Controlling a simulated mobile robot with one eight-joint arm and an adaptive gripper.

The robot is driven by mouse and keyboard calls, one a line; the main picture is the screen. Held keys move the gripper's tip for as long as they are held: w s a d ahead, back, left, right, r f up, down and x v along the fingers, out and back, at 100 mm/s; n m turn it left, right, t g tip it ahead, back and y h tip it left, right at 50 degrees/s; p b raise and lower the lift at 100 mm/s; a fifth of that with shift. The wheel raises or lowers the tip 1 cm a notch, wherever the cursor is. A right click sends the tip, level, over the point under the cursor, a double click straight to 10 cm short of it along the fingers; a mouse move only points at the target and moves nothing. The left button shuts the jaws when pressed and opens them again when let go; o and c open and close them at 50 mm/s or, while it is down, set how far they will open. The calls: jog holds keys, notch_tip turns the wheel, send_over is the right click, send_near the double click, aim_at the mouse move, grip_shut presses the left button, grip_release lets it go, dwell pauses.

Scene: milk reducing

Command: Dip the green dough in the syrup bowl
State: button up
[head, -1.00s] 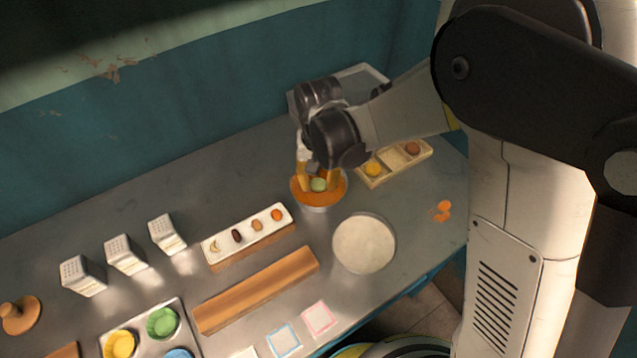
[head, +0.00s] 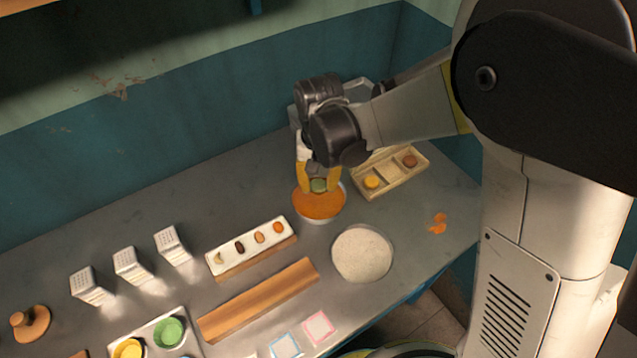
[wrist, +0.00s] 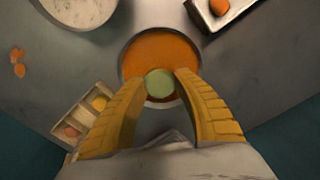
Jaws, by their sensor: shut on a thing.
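My gripper (head: 319,186) has yellow ribbed fingers and is shut on the green dough (head: 319,185), a small pale green ball. The syrup bowl (head: 319,206) is round with a thin light rim and holds orange syrup. The dough is over the back part of the bowl in the head view. In the wrist view, the fingers (wrist: 160,84) pinch the dough (wrist: 160,83) from both sides, with orange syrup (wrist: 158,52) behind it. I cannot tell exactly how high the dough is above the syrup.
A round pale bowl (head: 362,253) stands in front right of the syrup. A wooden tray (head: 393,172) with yellow and brown balls is at the right. A white tray with small pieces (head: 222,261) is at the left. Orange spots (head: 437,223) mark the table.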

dwell(0.4)
jog(key=shift+r+p, duration=1.4)
jog(key=shift+r, duration=0.65)
